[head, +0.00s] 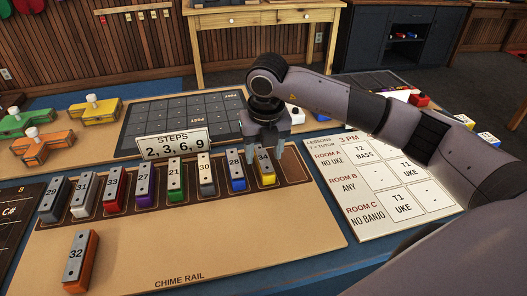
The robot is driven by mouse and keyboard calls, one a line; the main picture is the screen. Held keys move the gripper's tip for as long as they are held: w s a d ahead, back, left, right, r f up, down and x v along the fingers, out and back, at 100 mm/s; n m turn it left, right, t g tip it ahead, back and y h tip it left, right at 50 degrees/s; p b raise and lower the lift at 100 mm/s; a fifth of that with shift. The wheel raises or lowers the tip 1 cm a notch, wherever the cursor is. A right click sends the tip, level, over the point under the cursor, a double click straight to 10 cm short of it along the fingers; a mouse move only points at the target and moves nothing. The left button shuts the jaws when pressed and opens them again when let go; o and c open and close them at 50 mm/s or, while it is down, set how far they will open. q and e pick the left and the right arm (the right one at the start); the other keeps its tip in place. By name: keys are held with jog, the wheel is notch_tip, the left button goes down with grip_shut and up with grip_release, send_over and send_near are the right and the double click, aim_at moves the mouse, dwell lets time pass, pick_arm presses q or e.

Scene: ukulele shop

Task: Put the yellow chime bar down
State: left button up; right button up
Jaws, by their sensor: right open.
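The yellow chime bar (267,180), marked 34, stands in a slot of the dark chime rail (293,167), just right of the blue bar (237,184) marked 28. The rail slot to its right is empty. My right gripper (266,157) is open and points down right at the yellow bar, its fingers close to the bar's far end. I cannot tell whether the fingers touch the bar. My left gripper is not in view.
An orange bar (78,268) marked 32 lies on the tan board in front. A lessons board (365,165) lies to the right. The board's front middle is clear.

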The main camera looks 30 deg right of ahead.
aim_at(265, 163)
notch_tip(265, 163, up, 11)
jog(key=s, duration=0.1)
jog(key=shift+s+a+r, duration=0.15)
jog(key=shift+s+a, duration=0.1)
jog(key=shift+s, duration=0.05)
